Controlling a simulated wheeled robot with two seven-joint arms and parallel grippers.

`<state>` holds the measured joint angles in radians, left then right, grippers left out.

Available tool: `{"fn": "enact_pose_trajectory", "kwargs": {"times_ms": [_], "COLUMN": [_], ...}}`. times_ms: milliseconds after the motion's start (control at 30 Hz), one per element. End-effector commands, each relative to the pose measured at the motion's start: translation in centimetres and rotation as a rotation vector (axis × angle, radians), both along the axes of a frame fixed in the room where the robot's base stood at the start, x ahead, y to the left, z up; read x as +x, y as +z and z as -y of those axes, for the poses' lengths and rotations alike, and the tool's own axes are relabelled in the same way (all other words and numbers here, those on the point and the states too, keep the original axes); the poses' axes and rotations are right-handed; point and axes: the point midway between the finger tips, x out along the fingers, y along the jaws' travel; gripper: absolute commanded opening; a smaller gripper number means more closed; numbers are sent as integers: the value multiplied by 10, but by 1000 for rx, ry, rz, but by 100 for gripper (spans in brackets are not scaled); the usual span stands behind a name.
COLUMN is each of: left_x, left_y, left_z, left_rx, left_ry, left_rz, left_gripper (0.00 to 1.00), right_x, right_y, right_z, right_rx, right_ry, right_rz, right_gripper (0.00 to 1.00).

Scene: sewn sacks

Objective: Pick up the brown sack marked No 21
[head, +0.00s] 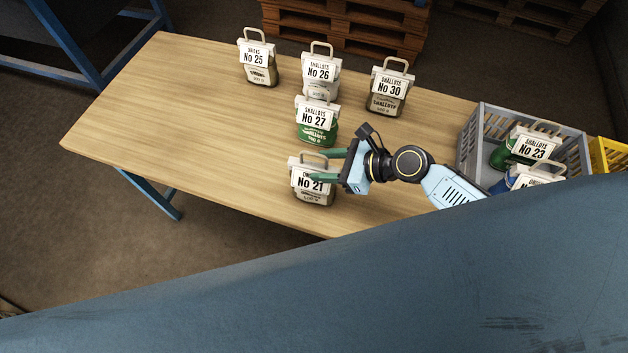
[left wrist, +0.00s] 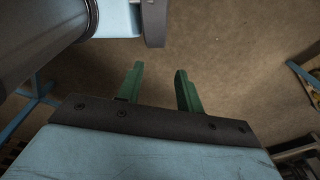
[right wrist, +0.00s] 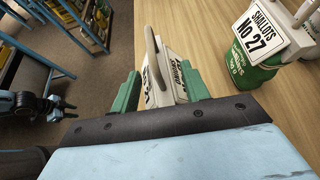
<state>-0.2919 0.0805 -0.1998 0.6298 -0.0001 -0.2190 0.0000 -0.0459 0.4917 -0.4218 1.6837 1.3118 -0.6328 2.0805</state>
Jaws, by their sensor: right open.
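The brown sack marked No 21 (head: 313,194) stands at the near edge of the wooden table, with a white label and a pale handle on top. My right gripper (head: 322,165) is open, with its green fingers reaching from the right at the sack's handle and label. In the right wrist view the sack's handle and label (right wrist: 168,78) show between the two open fingers (right wrist: 160,92); the sack's body is mostly hidden. My left gripper (left wrist: 160,85) shows only in the left wrist view, open and empty above the floor.
The green No 27 sack (head: 316,121) stands just behind No 21. Sacks No 26 (head: 320,74), No 25 (head: 257,66) and No 30 (head: 388,88) stand farther back. A grey crate (head: 468,137) at right holds sacks, including No 23 (head: 530,146). The table's left part is clear.

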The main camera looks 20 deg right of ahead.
Motion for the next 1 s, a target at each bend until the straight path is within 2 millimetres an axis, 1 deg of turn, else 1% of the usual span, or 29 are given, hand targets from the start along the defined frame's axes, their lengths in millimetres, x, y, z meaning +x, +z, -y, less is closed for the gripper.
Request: {"fn": "enact_pose_trajectory", "kwargs": {"times_ms": [33, 200, 467, 500, 833, 867, 1000], "left_x": [3, -1, -15, -16, -15, -15, -13], "left_y": [0, -3, -3, -3, -3, -3, -3], "left_z": [0, 0, -1, -1, -1, -1, -1], "left_rx": [-1, 0, 2, 2, 2, 2, 2], "left_ry": [0, 0, 0, 0, 0, 0, 0], "left_rz": [4, -2, -24, -25, -24, -24, -22], "left_gripper": [36, 36, 36, 36, 36, 36, 36], "right_x": [4, 14, 15, 15, 15, 15, 15], "right_y": [-5, -15, -17, -17, -17, -17, -17], "right_z": [-8, -22, -25, -25, -24, -24, -24], "right_rx": [3, 0, 0, 0, 0, 0, 0], "right_ry": [0, 0, 0, 0, 0, 0, 0], "right_rz": [-1, 2, 1, 1, 1, 1, 1], "right_gripper": [46, 46, 46, 44, 1, 0, 0]}}
